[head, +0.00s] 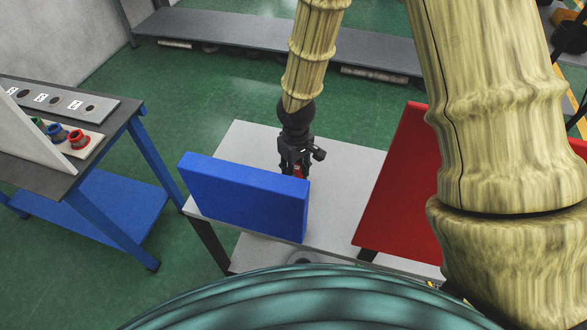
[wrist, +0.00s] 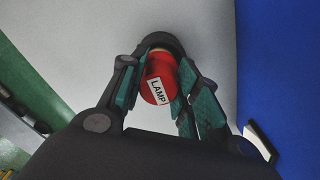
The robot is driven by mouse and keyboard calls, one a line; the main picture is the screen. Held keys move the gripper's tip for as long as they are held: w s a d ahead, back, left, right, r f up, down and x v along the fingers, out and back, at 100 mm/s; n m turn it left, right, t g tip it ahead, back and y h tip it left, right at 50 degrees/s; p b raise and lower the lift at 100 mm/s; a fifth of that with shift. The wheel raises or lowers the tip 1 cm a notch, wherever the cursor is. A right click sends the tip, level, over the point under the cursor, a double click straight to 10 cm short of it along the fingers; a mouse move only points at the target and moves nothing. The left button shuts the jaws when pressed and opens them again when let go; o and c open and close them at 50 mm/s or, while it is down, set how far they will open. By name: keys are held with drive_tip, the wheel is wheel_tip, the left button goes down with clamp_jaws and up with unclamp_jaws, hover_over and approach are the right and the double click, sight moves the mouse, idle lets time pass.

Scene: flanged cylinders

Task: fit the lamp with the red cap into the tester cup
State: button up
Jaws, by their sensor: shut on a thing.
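My gripper (head: 295,168) is over the grey table, behind the blue panel, and points down. It is shut on the red-capped lamp (head: 299,171), of which only a bit of red shows in the head view. In the wrist view, the red lamp (wrist: 163,72) with a white LAMP label sits between the two fingers of my gripper (wrist: 160,82). A dark round rim (wrist: 161,39) shows around the lamp's far end. I cannot tell if it is the tester cup or the lamp's flange, nor whether the lamp is inside it. The blue panel hides the spot below in the head view.
The blue panel (head: 243,196) stands close in front of my gripper; a red panel (head: 395,185) stands at right. The grey table (head: 345,160) is bare between them. At left, a workbench (head: 112,150) holds green, blue and red flanged parts and a labelled plate with holes.

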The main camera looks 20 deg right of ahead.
drive_tip(key=shift+f, duration=0.1)
drive_tip(key=o, duration=1.1)
drive_tip(key=shift+c, duration=0.2)
wheel_tip(320, 180, up, 12)
drive_tip(key=b, duration=0.2)
drive_tip(key=shift+b, duration=0.3)
